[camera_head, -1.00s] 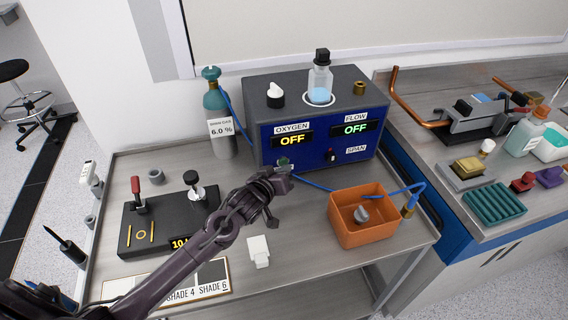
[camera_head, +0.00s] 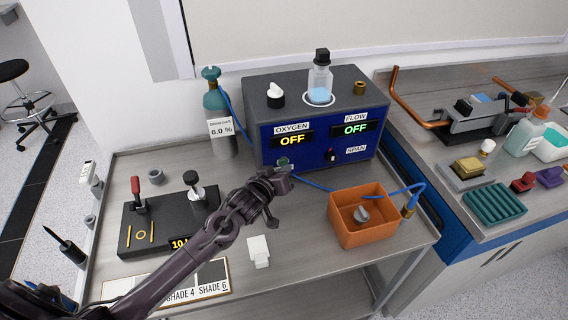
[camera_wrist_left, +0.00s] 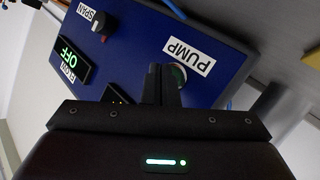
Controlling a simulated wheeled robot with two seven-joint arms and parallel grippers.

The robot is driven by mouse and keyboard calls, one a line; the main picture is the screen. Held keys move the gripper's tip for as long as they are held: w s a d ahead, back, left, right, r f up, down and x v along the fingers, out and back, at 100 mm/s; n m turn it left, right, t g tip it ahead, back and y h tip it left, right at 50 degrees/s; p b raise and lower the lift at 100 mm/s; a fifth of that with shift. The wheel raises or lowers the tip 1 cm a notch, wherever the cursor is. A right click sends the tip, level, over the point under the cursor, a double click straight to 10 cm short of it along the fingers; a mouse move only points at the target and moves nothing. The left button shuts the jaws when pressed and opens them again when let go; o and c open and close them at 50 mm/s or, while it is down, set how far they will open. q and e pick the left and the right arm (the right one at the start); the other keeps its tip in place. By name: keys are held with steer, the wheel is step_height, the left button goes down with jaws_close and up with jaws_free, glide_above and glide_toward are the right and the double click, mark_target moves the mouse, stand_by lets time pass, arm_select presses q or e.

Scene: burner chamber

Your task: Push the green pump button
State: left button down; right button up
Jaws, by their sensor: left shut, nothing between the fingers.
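The green pump button (camera_head: 283,162) is on the lower left of the blue front panel (camera_head: 318,150) of the analyser box. My left gripper (camera_head: 284,172) is shut and empty, with its tips right in front of the button. The OXYGEN (camera_head: 292,140) and FLOW (camera_head: 355,128) displays both read OFF. My right gripper is not in view.
A grey gas bottle (camera_head: 219,120) stands left of the box. An orange bin (camera_head: 364,236), a white block (camera_head: 259,251) and a black fixture (camera_head: 125,236) stand on the bench. A blue hose (camera_head: 315,186) runs from near the button to the bin.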

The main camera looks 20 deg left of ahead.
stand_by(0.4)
arm_select(q)
steer(key=shift+w+a, duration=0.1)
steer(key=shift+w, duration=0.05)
steer(key=shift+w+a, duration=0.15)
steer(key=shift+w, duration=0.05)
steer(key=shift+r, duration=0.1)
stand_by(0.3)
steer(key=shift+s+p, duration=0.25)
steer(key=shift+p, duration=0.2)
steer(key=shift+s, duration=0.1)
steer(key=shift+d, duration=0.2)
